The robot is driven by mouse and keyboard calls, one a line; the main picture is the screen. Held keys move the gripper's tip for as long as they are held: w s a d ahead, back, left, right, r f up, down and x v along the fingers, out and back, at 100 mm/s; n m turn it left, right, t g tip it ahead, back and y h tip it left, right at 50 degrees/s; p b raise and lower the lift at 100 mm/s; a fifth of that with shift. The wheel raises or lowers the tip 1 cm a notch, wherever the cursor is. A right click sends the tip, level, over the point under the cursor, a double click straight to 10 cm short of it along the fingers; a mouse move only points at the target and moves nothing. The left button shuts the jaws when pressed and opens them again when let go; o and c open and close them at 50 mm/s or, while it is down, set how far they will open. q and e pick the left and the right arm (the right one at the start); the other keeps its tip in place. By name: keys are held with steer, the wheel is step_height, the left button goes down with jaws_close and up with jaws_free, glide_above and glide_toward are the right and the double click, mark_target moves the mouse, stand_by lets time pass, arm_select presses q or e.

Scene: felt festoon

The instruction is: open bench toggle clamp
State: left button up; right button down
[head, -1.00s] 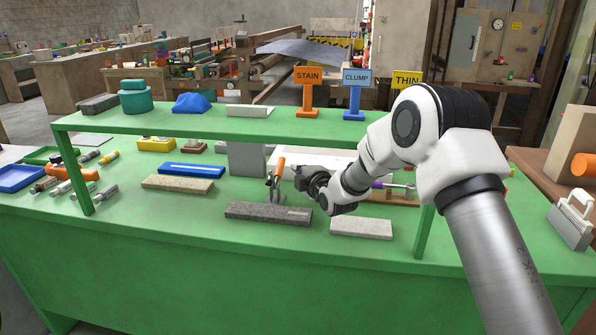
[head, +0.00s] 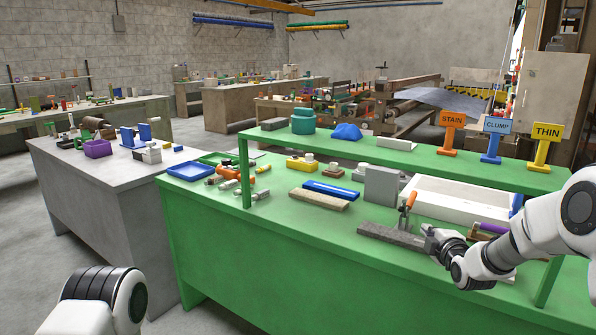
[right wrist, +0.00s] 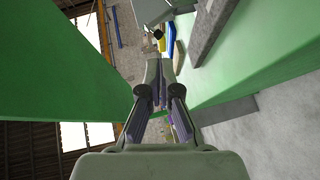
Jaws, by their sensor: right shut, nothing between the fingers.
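The bench toggle clamp (head: 404,213) stands on the green bench, its orange handle (head: 411,199) pointing up with a slight lean. It is at the back edge of a dark grey bar (head: 385,235); I cannot tell if it is fixed to it. My right gripper (head: 429,233) is shut and empty, just right of and below the handle, in front of the bar's right end. No contact with the handle shows. In the right wrist view its fingers (right wrist: 161,75) are close together; I cannot pick out the clamp there. My left gripper is out of view.
A green shelf (head: 330,150) spans above the bench (head: 230,225). A grey block (head: 381,186) and a white tray (head: 465,205) stand behind the clamp. A tan strip (head: 318,200) and blue tray (head: 331,189) lie left. Bare bench lies in front.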

steer(key=s+a+f+m+g+p, duration=0.1)
steer(key=s+a+f+m+g, duration=0.25)
steer(key=s+f, duration=0.7)
steer(key=s+a+f+m+g+p, duration=0.15)
steer(key=s+f+m+g, duration=0.25)
steer(key=s+f, duration=0.7)
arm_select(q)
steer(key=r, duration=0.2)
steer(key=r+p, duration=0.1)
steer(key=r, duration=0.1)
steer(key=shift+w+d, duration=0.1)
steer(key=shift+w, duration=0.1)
arm_select(e)
steer(key=s+a+f+m+g, duration=0.1)
steer(key=s+f+m+g, duration=0.1)
steer(key=s, duration=0.8)
steer(key=s+f+m+g, duration=0.3)
steer(key=s+f+m, duration=0.1)
steer(key=s, duration=0.6)
steer(key=s+a+f+m+g, duration=0.1)
steer(key=s+f+m+g, duration=0.2)
steer(key=s, duration=0.7)
steer(key=shift+a+f, duration=0.3)
steer(key=shift+f, duration=0.6)
